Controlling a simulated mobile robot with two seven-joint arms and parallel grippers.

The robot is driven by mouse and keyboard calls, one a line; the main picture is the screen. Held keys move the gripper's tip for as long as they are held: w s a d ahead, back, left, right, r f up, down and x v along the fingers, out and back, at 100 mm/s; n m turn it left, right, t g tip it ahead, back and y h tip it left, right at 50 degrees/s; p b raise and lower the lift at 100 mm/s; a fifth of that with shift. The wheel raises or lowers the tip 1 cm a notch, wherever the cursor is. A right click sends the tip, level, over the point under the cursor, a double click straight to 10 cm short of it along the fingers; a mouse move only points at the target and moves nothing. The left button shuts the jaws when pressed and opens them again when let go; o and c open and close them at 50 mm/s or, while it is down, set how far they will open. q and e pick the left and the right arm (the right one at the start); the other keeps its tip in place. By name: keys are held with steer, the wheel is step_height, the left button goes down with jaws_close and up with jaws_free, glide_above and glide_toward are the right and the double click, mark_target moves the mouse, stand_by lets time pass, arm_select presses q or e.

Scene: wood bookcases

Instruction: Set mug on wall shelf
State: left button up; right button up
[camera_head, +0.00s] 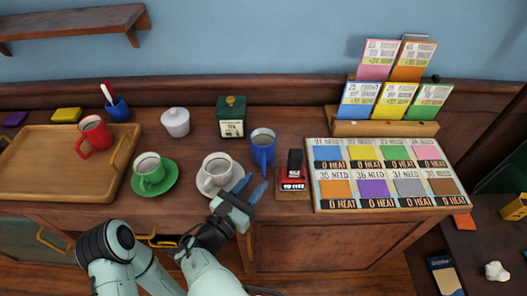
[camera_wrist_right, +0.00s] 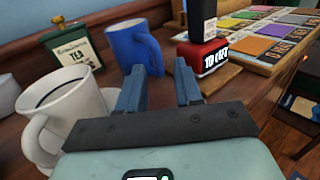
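The wooden wall shelf (camera_head: 75,22) hangs on the blue wall at the upper left, with nothing seen on it. A blue mug (camera_head: 263,150) stands upright on the cabinet top; it also shows in the right wrist view (camera_wrist_right: 130,48), just beyond my fingers. A white cup (camera_head: 214,176) on a saucer is left of my right gripper, a green cup (camera_head: 150,172) is on a green saucer, and a red mug (camera_head: 95,137) is on the tray. My right gripper (camera_head: 250,187) is open and empty, in front of the blue mug. My left gripper is not in view.
A red-and-black stamp (camera_head: 294,172) stands close right of the gripper. A green tea tin (camera_head: 231,118) and white lidded pot (camera_head: 175,122) are behind. The wooden tray (camera_head: 40,185) is at left, with a blue pen cup (camera_head: 117,110) behind it. A coloured card board (camera_head: 385,206) fills the right.

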mark_target(264, 172)
steer(key=b+x, duration=0.1)
steer(key=x, duration=0.4)
steer(key=shift+w+f, duration=0.15)
steer(key=shift+w, duration=0.1)
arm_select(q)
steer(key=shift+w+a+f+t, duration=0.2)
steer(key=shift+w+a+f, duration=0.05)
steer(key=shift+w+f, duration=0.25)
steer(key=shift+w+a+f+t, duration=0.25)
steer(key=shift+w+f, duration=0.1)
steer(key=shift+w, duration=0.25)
arm_select(e)
jaws_close()
